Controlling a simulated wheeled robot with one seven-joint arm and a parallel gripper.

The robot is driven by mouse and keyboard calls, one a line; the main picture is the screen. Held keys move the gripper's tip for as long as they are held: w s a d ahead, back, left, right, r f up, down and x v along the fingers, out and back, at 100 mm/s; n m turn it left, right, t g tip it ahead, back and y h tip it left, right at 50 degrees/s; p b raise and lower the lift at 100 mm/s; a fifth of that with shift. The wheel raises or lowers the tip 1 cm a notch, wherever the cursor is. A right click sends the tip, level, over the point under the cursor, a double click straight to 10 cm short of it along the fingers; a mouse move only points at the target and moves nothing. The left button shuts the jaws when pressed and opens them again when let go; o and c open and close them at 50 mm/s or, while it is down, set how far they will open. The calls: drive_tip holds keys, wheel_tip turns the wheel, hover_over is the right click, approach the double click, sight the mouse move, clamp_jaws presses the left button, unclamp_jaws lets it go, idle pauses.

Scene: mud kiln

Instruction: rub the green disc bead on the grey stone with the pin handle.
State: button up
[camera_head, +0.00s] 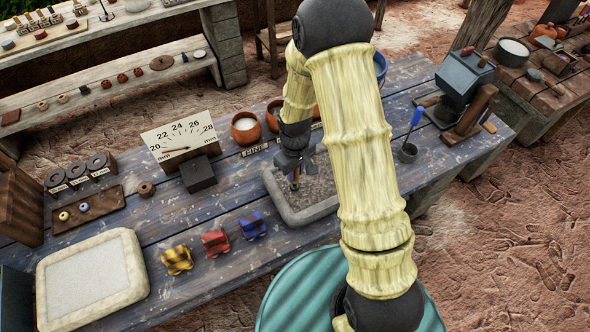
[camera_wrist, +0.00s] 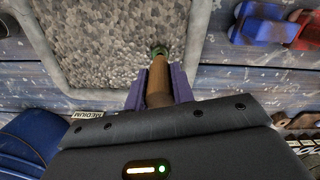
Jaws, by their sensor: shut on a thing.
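My gripper (camera_head: 294,172) is shut on the brown pin handle (camera_wrist: 158,82), which shows between the two purple fingers in the wrist view. At the far end of the handle is the green disc bead (camera_wrist: 160,50), over the speckled face of the grey stone (camera_wrist: 110,40) near one side of its pale rim. In the head view the grey stone (camera_head: 300,214) lies on the blue table, with my gripper above it and my arm covering its right part. I cannot tell whether the bead touches the stone.
Yellow (camera_head: 177,259), red (camera_head: 215,242) and blue (camera_head: 253,226) holders stand left of the stone. A dial gauge (camera_head: 182,142) and terracotta bowls (camera_head: 246,128) stand behind. A pale-rimmed tray (camera_head: 92,281) lies front left. A small cup with a blue-handled tool (camera_head: 408,152) stands right.

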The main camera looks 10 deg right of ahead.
drive_tip(key=shift+f+b, duration=0.7)
drive_tip(key=shift+f, duration=0.3)
idle(1.5)
drive_tip(key=shift+d, duration=0.1)
drive_tip(key=shift+w+d+r+p, duration=0.1)
drive_tip(key=shift+w+d+p, duration=0.15)
drive_tip(key=shift+d, duration=0.55)
drive_tip(key=shift+w+d+p, duration=0.1)
drive_tip(key=shift+w+d, duration=0.25)
drive_tip(key=shift+d, duration=0.6)
drive_tip(key=shift+w+d, duration=0.35)
drive_tip(key=shift+d, duration=0.6)
drive_tip(key=shift+w+d, duration=0.3)
drive_tip(key=shift+d, duration=0.6)
drive_tip(key=shift+w+d+p, duration=0.3)
drive_tip(key=shift+d, duration=0.65)
drive_tip(key=shift+w+d+p, duration=0.3)
drive_tip(key=shift+d, duration=0.6)
